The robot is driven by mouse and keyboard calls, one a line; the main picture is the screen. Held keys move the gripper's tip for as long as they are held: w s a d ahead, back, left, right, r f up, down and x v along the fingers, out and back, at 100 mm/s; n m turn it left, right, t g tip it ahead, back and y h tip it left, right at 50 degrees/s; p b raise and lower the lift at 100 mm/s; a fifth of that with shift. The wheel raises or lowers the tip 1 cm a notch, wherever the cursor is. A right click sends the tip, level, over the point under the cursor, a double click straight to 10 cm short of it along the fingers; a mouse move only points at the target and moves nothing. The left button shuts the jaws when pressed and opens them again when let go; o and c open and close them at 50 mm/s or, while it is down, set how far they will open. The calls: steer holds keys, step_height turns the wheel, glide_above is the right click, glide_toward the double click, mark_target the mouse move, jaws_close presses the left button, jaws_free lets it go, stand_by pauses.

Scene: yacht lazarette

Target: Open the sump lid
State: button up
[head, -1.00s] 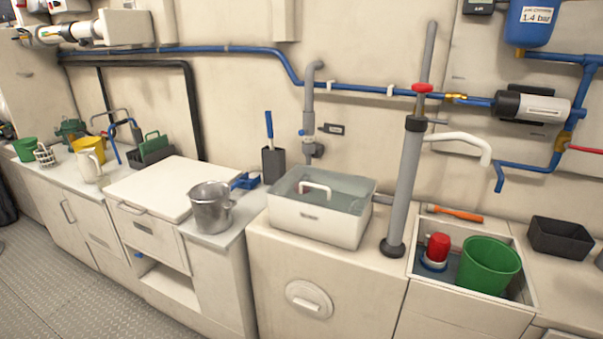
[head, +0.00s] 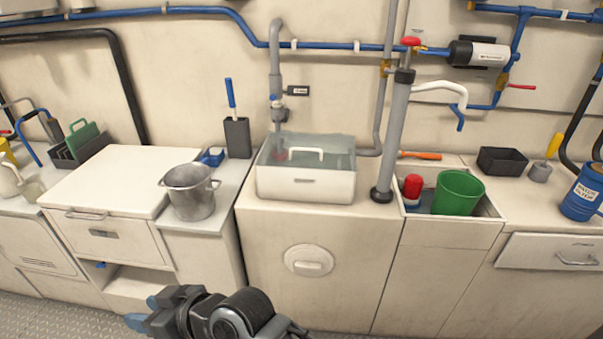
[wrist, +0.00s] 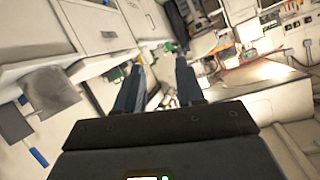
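A white box (head: 305,186) stands on the counter, left of the tall grey pump tube. A clear, see-through lid (head: 338,151) with a white bar handle (head: 305,151) covers its top and looks closed. My gripper (head: 143,311) is low at the bottom of the head view, in front of the cabinets, left of and well below the box. In the wrist view its two blue fingers (wrist: 161,66) stand apart with nothing seen between them. The box and lid are not recognisable in the wrist view.
A metal pot (head: 192,198) stands left of the box, with a dark holder (head: 237,138) behind. The grey pump tube (head: 395,140) rises close to the box's right. A basin with a green bucket (head: 457,192) lies further right. A blue pipe crosses the wall above.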

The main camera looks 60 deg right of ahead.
steer(key=w+d+r+n+g, duration=0.2)
steer(key=w+d+r+n, duration=0.1)
steer(key=w+d, duration=0.65)
steer(key=n+g+h, duration=0.2)
steer(key=g+h, duration=0.3)
steer(key=g, duration=0.5)
glide_toward(303, 149)
steer(key=shift+w+d+f+p, duration=0.15)
steer(key=shift+d+f+p, duration=0.1)
steer(key=shift+f, duration=1)
steer(key=shift+w+d+f+p, duration=0.15)
steer(key=shift+d+f+p, duration=0.1)
steer(key=shift+f, duration=1)
steer(key=shift+w+d+f+p, duration=0.15)
steer(key=shift+d+f, duration=0.15)
steer(key=shift+f, duration=0.95)
jaws_close()
